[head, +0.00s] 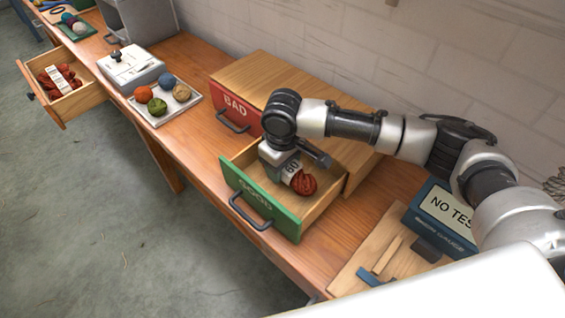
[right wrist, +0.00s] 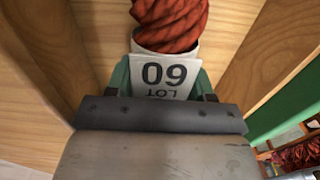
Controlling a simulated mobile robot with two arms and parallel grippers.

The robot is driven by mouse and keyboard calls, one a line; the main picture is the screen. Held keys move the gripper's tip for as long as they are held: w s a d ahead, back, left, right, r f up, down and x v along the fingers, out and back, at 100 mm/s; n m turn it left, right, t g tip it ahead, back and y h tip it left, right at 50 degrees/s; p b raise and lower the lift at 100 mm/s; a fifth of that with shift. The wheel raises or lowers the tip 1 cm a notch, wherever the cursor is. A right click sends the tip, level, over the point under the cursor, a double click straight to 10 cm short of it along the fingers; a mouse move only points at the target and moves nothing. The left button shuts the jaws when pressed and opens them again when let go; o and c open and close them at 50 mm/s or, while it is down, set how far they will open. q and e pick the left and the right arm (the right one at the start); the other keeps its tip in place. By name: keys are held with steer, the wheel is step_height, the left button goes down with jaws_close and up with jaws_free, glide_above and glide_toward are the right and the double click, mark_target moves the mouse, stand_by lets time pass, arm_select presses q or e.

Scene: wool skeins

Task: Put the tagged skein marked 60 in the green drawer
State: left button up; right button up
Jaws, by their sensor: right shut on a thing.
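The red skein (head: 304,184) has a white tag marked 60 (head: 291,169). The skein also shows in the right wrist view (right wrist: 170,24), with its tag (right wrist: 165,76) upside down there, reading 60 and LOT. My right gripper (head: 284,166) is shut on the tagged skein, inside the open green drawer (head: 262,205) marked GOOD. I cannot tell whether the skein touches the drawer floor. The fingers (right wrist: 166,88) show at both sides of the tag. My left gripper is not in view.
A closed red drawer marked BAD (head: 236,108) is beside the green one. A tray with several yarn balls (head: 165,98), a white device (head: 130,66) and an open wooden drawer with red skeins (head: 66,82) lie left. A blue box with a sign (head: 443,214) stands right.

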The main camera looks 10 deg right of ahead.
steer(key=shift+f, duration=0.4)
steer(key=o, duration=0.9)
step_height(320, 180, up, 13)
steer(key=shift+r, duration=0.1)
